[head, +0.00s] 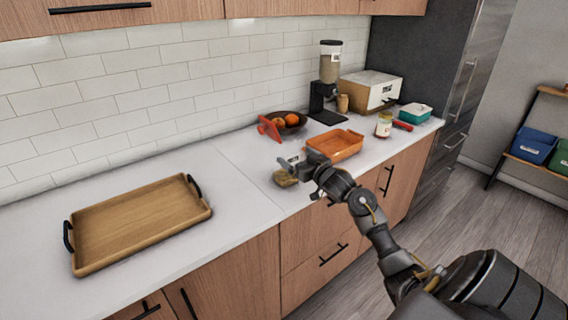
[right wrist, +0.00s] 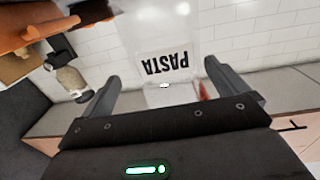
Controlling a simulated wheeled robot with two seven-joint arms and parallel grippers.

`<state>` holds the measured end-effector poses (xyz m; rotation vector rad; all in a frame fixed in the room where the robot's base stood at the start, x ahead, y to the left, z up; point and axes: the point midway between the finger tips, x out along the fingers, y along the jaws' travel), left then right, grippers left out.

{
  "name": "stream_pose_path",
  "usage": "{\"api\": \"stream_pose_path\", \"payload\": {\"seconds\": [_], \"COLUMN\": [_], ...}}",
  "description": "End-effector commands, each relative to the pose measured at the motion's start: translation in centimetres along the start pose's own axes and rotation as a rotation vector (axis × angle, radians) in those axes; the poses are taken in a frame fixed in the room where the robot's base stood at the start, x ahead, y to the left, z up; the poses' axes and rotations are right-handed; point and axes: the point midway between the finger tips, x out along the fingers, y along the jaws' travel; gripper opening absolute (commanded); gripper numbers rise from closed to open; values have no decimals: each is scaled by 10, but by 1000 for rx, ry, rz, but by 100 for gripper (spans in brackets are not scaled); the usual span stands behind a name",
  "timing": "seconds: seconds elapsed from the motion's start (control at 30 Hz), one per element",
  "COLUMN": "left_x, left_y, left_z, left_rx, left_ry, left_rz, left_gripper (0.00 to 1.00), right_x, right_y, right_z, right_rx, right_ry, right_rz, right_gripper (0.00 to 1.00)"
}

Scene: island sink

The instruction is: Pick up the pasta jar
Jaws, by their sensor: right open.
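The pasta jar, pale and see-through with a white label reading PASTA, shows upside down in the right wrist view (right wrist: 166,62). It stands in the gap between the two fingers of my right gripper (right wrist: 162,78), which is open. I cannot tell whether either finger touches it. In the head view my right gripper (head: 289,163) is over the counter, left of the orange tray. A beige patch (head: 284,179) shows just below it, probably the jar's lower part; the gripper hides the rest. My left gripper is out of view.
An orange tray (head: 351,145), a red object (head: 268,128) and a fruit bowl (head: 296,124) are close by. A grinder (head: 329,78), a box (head: 372,94) and a small jar (head: 384,124) stand farther right. A wooden tray (head: 94,257) lies left; counter between is clear.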

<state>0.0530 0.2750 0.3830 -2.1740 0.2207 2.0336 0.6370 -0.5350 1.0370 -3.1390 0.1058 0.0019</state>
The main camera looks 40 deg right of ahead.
Motion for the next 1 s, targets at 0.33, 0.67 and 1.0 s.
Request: {"api": "stream_pose_path", "payload": {"seconds": [0.33, 0.67, 1.0], "left_x": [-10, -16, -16], "left_y": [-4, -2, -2], "left_z": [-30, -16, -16], "left_rx": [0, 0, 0], "left_ry": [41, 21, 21], "left_rz": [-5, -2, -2], "left_gripper": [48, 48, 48], "right_x": [26, 56, 56], "right_y": [-7, -8, -9], "right_z": [3, 8, 9], "right_rx": [4, 0, 0], "right_ry": [-1, 0, 0], "right_rz": [-4, -3, -4], "right_gripper": [98, 98, 79]}}
